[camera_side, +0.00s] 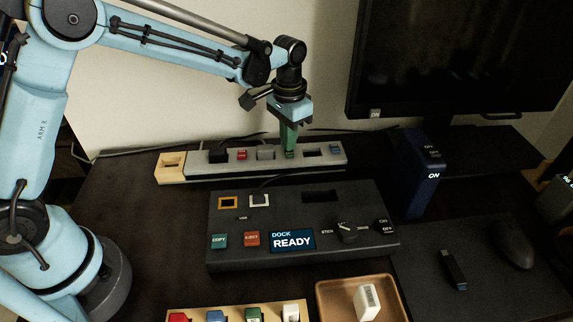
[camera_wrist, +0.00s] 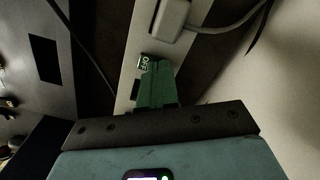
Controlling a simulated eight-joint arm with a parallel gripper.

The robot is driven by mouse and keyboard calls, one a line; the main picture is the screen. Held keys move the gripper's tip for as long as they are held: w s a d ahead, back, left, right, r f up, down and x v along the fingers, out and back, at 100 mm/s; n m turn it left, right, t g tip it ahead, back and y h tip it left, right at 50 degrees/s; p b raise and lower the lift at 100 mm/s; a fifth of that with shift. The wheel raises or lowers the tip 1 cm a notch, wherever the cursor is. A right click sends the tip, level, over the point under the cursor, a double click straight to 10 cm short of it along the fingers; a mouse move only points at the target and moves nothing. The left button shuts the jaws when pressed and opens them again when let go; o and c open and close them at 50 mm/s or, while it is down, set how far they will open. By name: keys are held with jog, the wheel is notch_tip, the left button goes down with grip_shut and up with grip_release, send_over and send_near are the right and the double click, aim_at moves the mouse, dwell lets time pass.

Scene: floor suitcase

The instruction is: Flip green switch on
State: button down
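The green switch (camera_side: 290,153) sits on the grey power strip (camera_side: 220,168) at the back of the desk. In the wrist view the green switch (camera_wrist: 146,64) shows a white label that appears to read OFF. My gripper (camera_side: 289,148) points down at the switch from above. Its green fingers look pressed together, with no gap between them. In the wrist view my gripper (camera_wrist: 158,66) has its tips right beside the switch and covers part of it. I cannot tell whether they touch it.
The strip also carries a red switch (camera_side: 242,154) and a grey plug (camera_side: 266,153) close to my gripper. A dark dock (camera_side: 225,255) reading READY stands in front. A monitor (camera_side: 455,50) and a blue ON/OFF box (camera_side: 425,185) stand to the right.

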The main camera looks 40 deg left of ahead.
jog(key=shift+r, duration=3.5)
jog(key=s+a+r+n+t, duration=0.1)
jog(key=s+a+t, duration=0.2)
jog(key=s, duration=0.5)
jog(key=s+a+r+n+t, duration=0.1)
jog(key=s+a+t, duration=0.3)
jog(key=s, duration=0.5)
jog(key=shift+s+r+n, duration=0.2)
jog(key=shift+s+n, duration=0.05)
jog(key=shift+n, duration=0.25)
